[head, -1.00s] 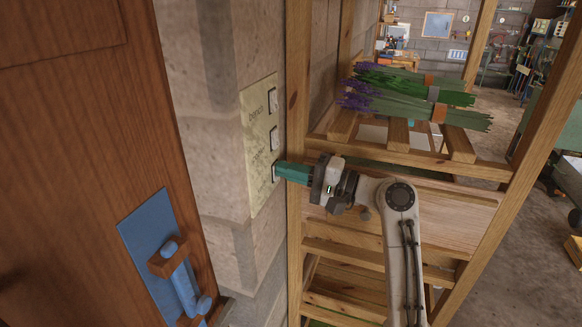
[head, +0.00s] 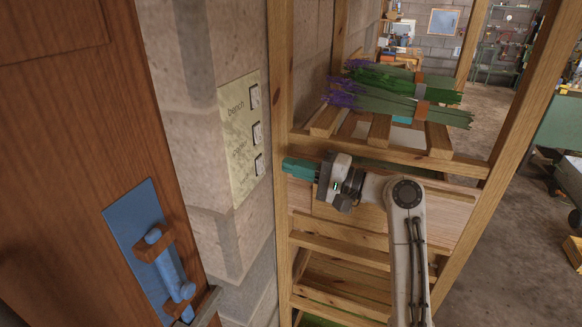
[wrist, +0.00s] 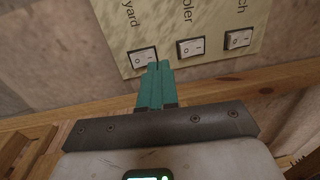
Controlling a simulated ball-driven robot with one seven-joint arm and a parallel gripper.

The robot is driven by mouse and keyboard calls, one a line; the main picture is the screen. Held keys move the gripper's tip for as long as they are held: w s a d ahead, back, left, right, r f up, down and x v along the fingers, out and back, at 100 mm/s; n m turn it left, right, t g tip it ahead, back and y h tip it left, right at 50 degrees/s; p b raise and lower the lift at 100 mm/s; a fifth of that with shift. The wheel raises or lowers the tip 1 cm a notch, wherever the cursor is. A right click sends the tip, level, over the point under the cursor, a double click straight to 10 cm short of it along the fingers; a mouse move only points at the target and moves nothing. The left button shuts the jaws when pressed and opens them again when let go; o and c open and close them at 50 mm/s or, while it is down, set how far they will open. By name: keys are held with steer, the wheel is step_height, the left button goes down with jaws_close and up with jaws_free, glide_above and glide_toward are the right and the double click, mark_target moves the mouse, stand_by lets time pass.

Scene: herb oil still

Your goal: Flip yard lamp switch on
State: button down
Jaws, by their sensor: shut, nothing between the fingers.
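A pale yellowish switch plate (head: 240,150) is on the stone wall, with three white rocker switches. The yard switch (head: 260,165) is the lowest in the head view and the leftmost in the wrist view (wrist: 142,57), under the label "yard". I cannot tell which way its rocker is tipped. My gripper (head: 286,166) has teal fingers, shut and empty, pointing at the plate. In the head view a small gap separates the fingertips from the yard switch. In the wrist view the fingertips (wrist: 159,66) overlap the switch's right edge.
A wooden rack (head: 280,130) with herb bundles (head: 405,95) stands right of the plate; its post is close to my fingers. A wooden door (head: 70,140) with a blue handle (head: 165,262) is at left. The middle switch (wrist: 190,47) is close beside the yard switch.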

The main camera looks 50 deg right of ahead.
steer(key=r+b+v, duration=0.1)
steer(key=v, duration=0.7)
steer(key=shift+s+r, duration=0.2)
steer(key=shift+r, duration=0.15)
steer(key=shift+d, duration=0.1)
steer(key=a+f+n+g+h, duration=0.1)
steer(key=a+f+n+g, duration=0.2)
steer(key=f, duration=0.5)
steer(key=s+a+f+g, duration=0.1)
steer(key=a+f+g, duration=0.2)
steer(key=a+f, duration=0.4)
steer(key=a+f+n+g+h, duration=0.1)
steer(key=a+f+n+g, duration=0.15)
steer(key=f, duration=0.65)
steer(key=s+a+f+n+g+h, duration=0.2)
steer(key=s+f+n+g, duration=0.2)
steer(key=s, duration=0.5)
steer(key=s+a+f+n+g+h, duration=0.2)
steer(key=s+a+f+n+g, duration=0.1)
steer(key=s+f, duration=0.5)
steer(key=shift+s+n+g+h, duration=0.3)
steer(key=shift+s+n+g, duration=0.25)
steer(key=shift+g, duration=0.1)
